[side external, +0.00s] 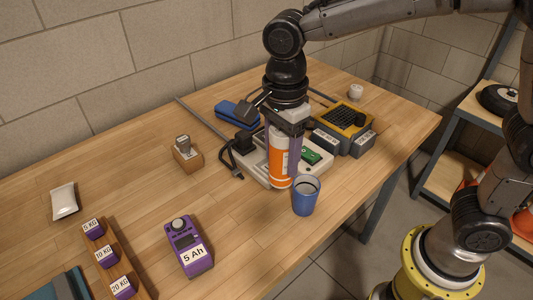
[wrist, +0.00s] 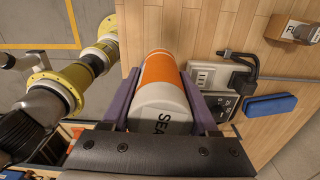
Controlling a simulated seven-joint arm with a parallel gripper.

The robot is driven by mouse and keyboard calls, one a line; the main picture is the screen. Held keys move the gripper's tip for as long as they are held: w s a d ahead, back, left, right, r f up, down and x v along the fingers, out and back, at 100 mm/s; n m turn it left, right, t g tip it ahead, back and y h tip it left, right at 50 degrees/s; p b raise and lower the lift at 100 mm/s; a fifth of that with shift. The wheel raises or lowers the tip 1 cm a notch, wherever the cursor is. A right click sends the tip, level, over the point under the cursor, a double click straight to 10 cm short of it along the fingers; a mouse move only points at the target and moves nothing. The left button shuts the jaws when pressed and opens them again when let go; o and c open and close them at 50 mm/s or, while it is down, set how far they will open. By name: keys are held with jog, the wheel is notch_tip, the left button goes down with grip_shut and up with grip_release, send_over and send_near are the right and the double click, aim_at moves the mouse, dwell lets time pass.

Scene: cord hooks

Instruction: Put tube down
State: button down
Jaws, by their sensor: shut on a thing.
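The tube (side external: 279,158) is an orange and white cylinder and hangs upright below my wrist in the side view. My gripper (side external: 289,146) is shut on it, with purple fingers along its sides. In the wrist view the tube (wrist: 160,75) lies between the two fingers of my gripper (wrist: 163,95), its printed end reading "SEA" toward the camera. The tube's lower end is just behind and left of a blue cup (side external: 306,197), in front of a pale tray (side external: 252,168). I cannot tell whether it touches the table.
A power strip (wrist: 212,78) and blue case (wrist: 270,106) are near the tube. A purple device (side external: 188,247) and wooden block (side external: 187,155) stand left.

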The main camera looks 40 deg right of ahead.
jog(key=shift+s+d+r, duration=0.1)
jog(key=shift+s+d, duration=0.1)
jog(key=shift+s, duration=0.15)
jog(key=s+d+m, duration=0.4)
jog(key=d+m, duration=0.1)
jog(key=d, duration=0.7)
jog(key=s+d+m, duration=0.4)
jog(key=d+m, duration=0.2)
jog(key=d, duration=0.6)
jog(key=s+d+m, duration=0.3)
jog(key=d+m, duration=0.2)
jog(key=d, duration=0.7)
jog(key=shift+w+d+f, duration=1.6)
jog(key=shift+f, duration=0.5)
jog(key=shift+w+d+f, duration=1.55)
jog(key=shift+w+f, duration=0.05)
jog(key=shift+f, duration=0.55)
jog(key=shift+w+d+f, duration=1.6)
jog(key=shift+f, duration=0.5)
jog(key=shift+f, duration=0.15)
